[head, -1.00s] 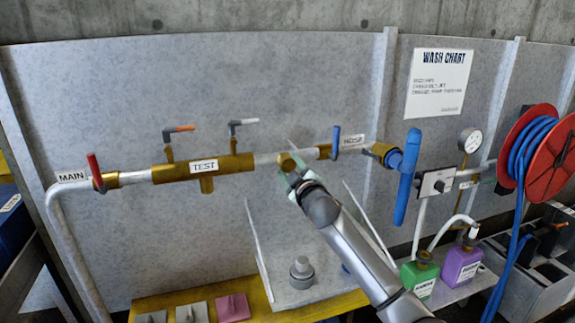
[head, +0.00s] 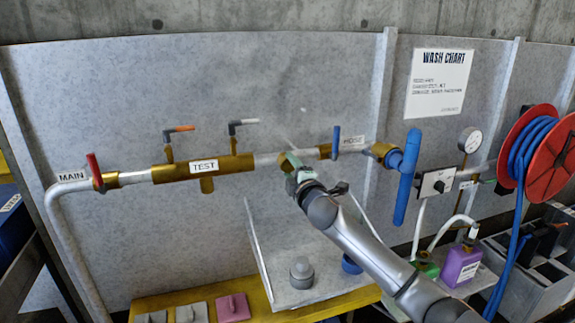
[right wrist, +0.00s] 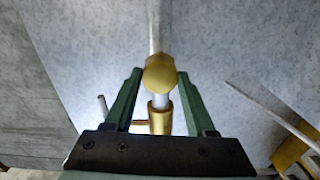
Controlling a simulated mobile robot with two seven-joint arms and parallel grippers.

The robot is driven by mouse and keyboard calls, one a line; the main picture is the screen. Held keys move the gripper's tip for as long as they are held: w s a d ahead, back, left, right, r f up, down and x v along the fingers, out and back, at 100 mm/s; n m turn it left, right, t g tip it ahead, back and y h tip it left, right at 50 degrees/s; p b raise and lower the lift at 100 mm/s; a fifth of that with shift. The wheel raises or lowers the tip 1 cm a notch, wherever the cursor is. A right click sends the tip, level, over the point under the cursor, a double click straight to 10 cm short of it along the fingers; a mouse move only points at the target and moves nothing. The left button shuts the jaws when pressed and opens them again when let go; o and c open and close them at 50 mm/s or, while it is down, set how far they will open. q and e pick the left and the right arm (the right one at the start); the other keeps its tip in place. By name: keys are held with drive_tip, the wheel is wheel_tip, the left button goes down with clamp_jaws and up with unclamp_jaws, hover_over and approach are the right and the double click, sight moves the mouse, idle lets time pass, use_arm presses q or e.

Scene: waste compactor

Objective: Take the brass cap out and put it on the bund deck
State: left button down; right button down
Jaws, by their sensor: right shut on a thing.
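The brass cap (head: 284,163) shows in the head view just below the pipe, between the brass TEST body (head: 203,168) and the blue-handled valve (head: 335,143). My right gripper (head: 291,161) is at it, coming from the lower right. In the right wrist view the cap's round gold face (right wrist: 160,73) sits between the two green fingers, and the gripper is shut on it. I cannot tell whether the cap still touches the pipework behind it. A grey walled tray (head: 318,292), possibly the bund deck, lies below. My left gripper is not in view.
A grey knobbed fitting (head: 301,272) and a blue round part (head: 351,265) stand on the tray. Several flat pads, including a pink one (head: 233,307), lie on the yellow ledge (head: 257,297). A purple bottle (head: 461,265) and hose reel (head: 545,155) are right.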

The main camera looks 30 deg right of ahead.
drive_tip(key=n, duration=0.3)
drive_tip(key=shift+n, duration=0.4)
drive_tip(key=shift+c, duration=0.7)
unclamp_jaws()
drive_tip(key=shift+c, duration=0.4)
drive_tip(key=shift+f+m+b, duration=0.2)
drive_tip(key=shift+m+b, duration=0.15)
drive_tip(key=shift+m, duration=0.65)
drive_tip(key=m, duration=0.3)
drive_tip(key=shift+r+m, duration=0.15)
drive_tip(key=shift+m, duration=0.15)
drive_tip(key=m, duration=0.3)
drive_tip(key=shift+b, duration=0.3)
drive_tip(key=m, duration=0.6)
drive_tip(key=shift+r+m, duration=0.1)
drive_tip(key=shift+m, duration=0.2)
drive_tip(key=m+p, duration=0.1)
drive_tip(key=m, duration=0.3)
drive_tip(key=shift+m, duration=0.8)
drive_tip(key=shift+c, duration=0.3)
